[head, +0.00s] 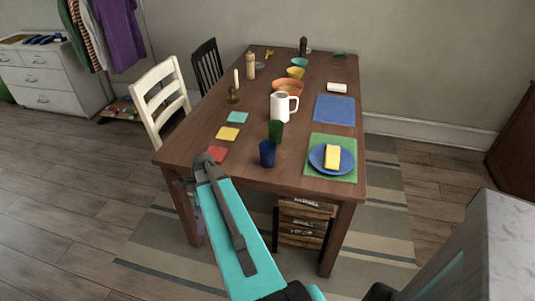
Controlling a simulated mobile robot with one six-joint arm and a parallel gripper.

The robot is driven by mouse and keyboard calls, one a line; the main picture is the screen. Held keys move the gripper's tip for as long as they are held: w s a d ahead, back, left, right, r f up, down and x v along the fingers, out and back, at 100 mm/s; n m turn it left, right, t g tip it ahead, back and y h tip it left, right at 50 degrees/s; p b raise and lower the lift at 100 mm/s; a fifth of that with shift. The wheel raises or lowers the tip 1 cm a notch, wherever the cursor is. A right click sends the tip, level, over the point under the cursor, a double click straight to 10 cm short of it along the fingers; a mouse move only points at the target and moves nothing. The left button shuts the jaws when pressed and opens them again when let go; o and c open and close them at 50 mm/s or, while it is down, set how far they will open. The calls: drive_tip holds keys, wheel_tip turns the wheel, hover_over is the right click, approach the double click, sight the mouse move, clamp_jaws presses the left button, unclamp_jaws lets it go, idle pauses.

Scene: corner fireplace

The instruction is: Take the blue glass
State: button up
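The blue glass (267,154) stands upright near the front edge of the wooden table (235,176). A green glass (276,131) stands close behind it, slightly to the right. My teal arm rises from the bottom of the head view, and its far end (207,162) is at the table's front left corner, left of the blue glass and apart from it. Gripper fingers cannot be made out there, so whether my gripper is open or shut is unclear. The blue glass is in plain view, not covered by my arm.
A white pitcher (281,107) stands behind the glasses. A blue plate (324,164) with a yellow item lies on a green mat to the right. Red (217,155) and yellow (228,134) squares lie to the left. A candle holder (233,96) stands farther back. Bare tabletop surrounds the blue glass's front.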

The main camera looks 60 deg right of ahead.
drive_tip(key=d+r+m+t+p, duration=0.1)
drive_tip(key=d+r+m, duration=0.4)
drive_tip(key=d+r, duration=0.35)
drive_tip(key=s+d+r+m+t+h+p, duration=0.1)
drive_tip(key=s+d+r+m+h+p, duration=0.1)
drive_tip(key=s+d+r, duration=0.6)
drive_tip(key=s+d+r+m+t+h+p, duration=0.1)
drive_tip(key=s+d+r+m, duration=0.3)
drive_tip(key=s+d+r, duration=0.4)
drive_tip(key=d+r+t+p, duration=0.1)
drive_tip(key=d+r, duration=0.4)
drive_tip(key=d, duration=0.1)
drive_tip(key=shift+s+d+r+h, duration=0.15)
drive_tip(key=shift+s+h, duration=0.05)
drive_tip(key=shift+h, duration=0.2)
drive_tip(key=p, duration=0.2)
hover_over(268, 155)
drive_tip(key=d, duration=0.2)
wheel_tip(268, 155, down, 8)
drive_tip(key=shift+s, duration=0.15)
